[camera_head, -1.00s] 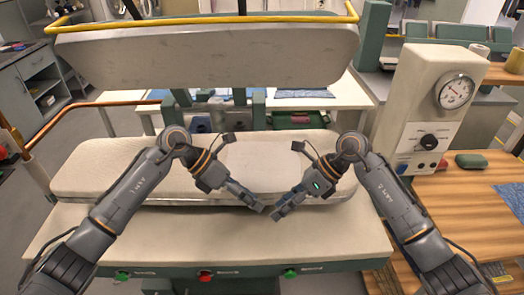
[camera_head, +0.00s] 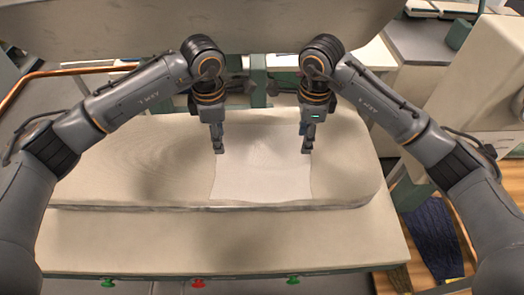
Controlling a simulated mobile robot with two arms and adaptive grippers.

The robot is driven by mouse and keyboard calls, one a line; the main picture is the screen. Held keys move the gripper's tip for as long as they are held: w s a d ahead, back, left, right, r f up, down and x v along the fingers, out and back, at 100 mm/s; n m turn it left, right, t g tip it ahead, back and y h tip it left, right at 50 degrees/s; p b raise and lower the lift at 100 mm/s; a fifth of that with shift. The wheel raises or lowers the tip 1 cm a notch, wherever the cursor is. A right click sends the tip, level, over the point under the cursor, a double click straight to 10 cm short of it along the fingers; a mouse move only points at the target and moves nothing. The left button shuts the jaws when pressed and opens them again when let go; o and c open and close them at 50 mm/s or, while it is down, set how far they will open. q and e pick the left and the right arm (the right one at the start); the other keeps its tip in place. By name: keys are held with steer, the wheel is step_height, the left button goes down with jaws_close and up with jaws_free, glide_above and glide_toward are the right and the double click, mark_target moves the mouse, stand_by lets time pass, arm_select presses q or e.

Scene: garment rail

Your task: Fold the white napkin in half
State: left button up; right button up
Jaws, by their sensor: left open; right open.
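The white napkin (camera_head: 262,178) lies flat and spread out on the padded cream board of the press, right of its middle. My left gripper (camera_head: 219,150) points down over the napkin's far left part, open. My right gripper (camera_head: 307,150) points down over the napkin's far right part, open. Both are empty. I cannot tell whether the fingertips touch the cloth. The napkin's far edge is partly behind the grippers.
The padded board (camera_head: 130,165) is bare to the left of the napkin. The raised press head (camera_head: 130,25) hangs above and behind my arms. A copper-coloured rail (camera_head: 75,72) runs at the left. A dark blue cloth (camera_head: 432,235) lies on the wooden table at the right.

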mark_target(223, 159)
arm_select(q)
step_height(223, 159, down, 6)
steer(key=shift+w, duration=0.15)
arm_select(e)
step_height(223, 159, down, 6)
steer(key=shift+w, duration=0.15)
arm_select(q)
steer(key=shift+f, duration=0.2)
arm_select(e)
steer(key=shift+f, duration=0.2)
arm_select(q)
steer(key=shift+f, duration=0.2)
arm_select(e)
steer(key=shift+f, duration=0.2)
arm_select(q)
steer(key=c, duration=0.7)
arm_select(e)
steer(key=c, duration=0.7)
arm_select(q)
jaws_close()
arm_select(e)
steer(key=shift+f, duration=0.15)
jaws_close()
steer(key=shift+s, duration=0.2)
